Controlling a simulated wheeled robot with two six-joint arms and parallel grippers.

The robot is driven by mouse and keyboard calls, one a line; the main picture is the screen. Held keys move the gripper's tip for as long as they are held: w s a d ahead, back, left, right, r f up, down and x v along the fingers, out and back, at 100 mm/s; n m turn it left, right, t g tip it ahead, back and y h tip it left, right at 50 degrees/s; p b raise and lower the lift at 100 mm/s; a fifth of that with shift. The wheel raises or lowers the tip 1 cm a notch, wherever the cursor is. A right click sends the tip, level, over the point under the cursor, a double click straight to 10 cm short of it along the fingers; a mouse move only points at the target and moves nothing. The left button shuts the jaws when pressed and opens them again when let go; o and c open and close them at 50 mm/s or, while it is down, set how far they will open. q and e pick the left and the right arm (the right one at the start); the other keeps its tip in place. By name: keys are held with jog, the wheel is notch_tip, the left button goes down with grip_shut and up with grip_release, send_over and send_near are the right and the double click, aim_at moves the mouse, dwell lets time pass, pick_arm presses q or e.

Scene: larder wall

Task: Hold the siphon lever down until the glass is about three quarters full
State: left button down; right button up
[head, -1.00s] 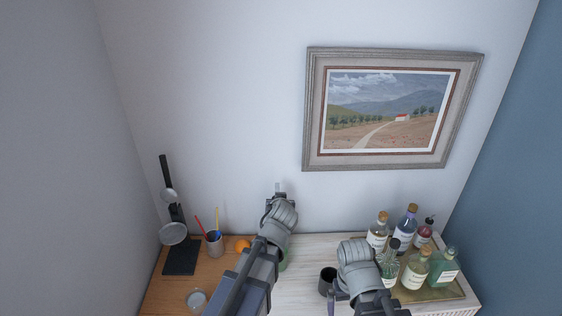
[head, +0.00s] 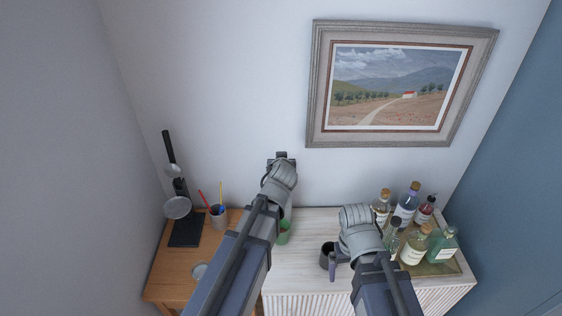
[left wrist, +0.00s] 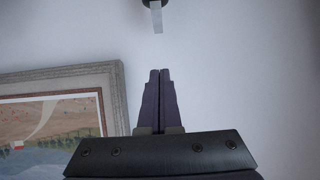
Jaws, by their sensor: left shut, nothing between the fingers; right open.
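My left gripper (head: 281,157) reaches toward the wall above the counter. In the left wrist view its fingers (left wrist: 160,98) are shut with nothing between them. A pale strip (left wrist: 156,17) hangs from a dark round part beyond the fingertips, apart from them; I cannot tell whether it is the siphon lever. A green object (head: 284,233) is mostly hidden behind my left arm; it may belong to the siphon or a glass. A round clear glass item (head: 199,272) sits on the wooden top.
Several bottles (head: 417,246) stand on a tray at the right of the white counter (head: 310,223). A framed painting (head: 312,85) hangs on the wall.

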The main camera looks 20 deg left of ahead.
pick_arm(q)
jog(key=b+x, duration=0.3)
jog(key=x, duration=0.5)
jog(key=shift+w+f+b, duration=0.1)
jog(key=shift+f+b, duration=0.1)
jog(key=shift+b, duration=0.15)
jog(key=f+b, duration=0.1)
jog(key=w+f+b, duration=0.1)
jog(key=f+b, duration=0.1)
jog(key=shift+w+a+f, duration=0.1)
jog(key=shift+w+a, duration=0.05)
jog(key=shift+a, duration=0.1)
jog(key=shift+w+f+b, duration=0.1)
jog(key=shift+f+b, duration=0.25)
jog(key=shift+b, duration=0.1)
jog(key=shift+r, duration=0.1)
